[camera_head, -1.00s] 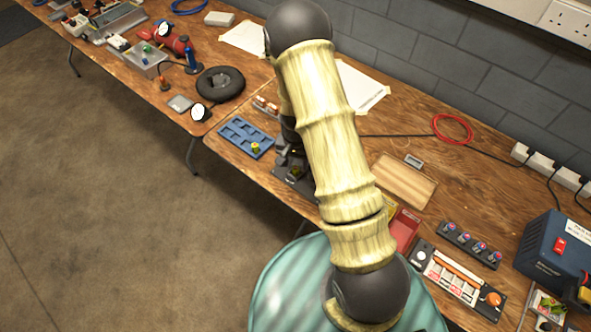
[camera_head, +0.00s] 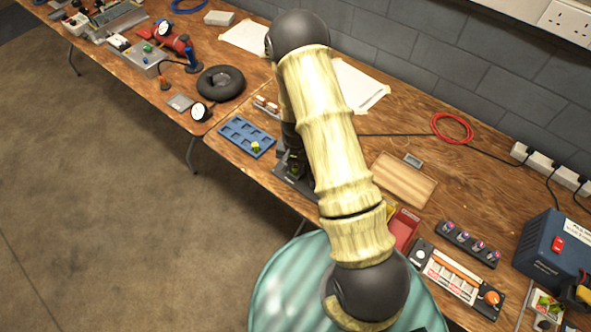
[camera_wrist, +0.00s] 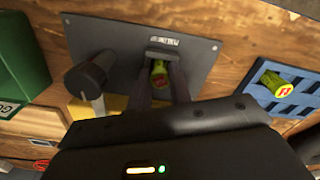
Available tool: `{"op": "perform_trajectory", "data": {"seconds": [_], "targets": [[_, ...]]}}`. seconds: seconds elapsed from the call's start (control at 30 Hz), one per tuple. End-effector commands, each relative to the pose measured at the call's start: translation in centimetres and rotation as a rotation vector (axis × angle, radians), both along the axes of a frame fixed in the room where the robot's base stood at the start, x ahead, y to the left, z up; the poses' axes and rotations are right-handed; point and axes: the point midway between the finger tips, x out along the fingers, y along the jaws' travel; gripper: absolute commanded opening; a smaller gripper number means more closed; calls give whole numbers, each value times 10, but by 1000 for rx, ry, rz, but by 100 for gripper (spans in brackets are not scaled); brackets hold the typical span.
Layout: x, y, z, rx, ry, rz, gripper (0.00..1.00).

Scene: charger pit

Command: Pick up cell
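In the wrist view, a yellow-green cell (camera_wrist: 158,73) with a red mark stands in a slot of the dark grey plate (camera_wrist: 207,54). My gripper (camera_wrist: 161,74) points at this slot, with one dark finger on each side of the cell. The fingers look apart; I see no clear contact with the cell. A second yellow-green cell (camera_wrist: 274,81) sits in the blue tray (camera_wrist: 299,87) at the right; it also shows in the head view (camera_head: 256,147). In the head view, my arm hides most of the plate and the gripper's tips.
A dark lever or knob (camera_wrist: 86,75) stands on the plate left of the slot, close to my gripper. A green box (camera_wrist: 20,65) is farther left. In the head view, a wooden board (camera_head: 404,180) and red bin (camera_head: 403,228) lie right of my arm.

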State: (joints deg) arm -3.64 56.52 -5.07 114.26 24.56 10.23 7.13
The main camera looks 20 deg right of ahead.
Motion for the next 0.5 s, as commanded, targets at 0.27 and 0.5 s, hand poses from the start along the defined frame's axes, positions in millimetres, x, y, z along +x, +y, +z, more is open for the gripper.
{"op": "perform_trajectory", "data": {"seconds": [0.27,0.5], "targets": [[0,0,0,0,0,0,0],[1,1,14,1,-3,1,0]]}}
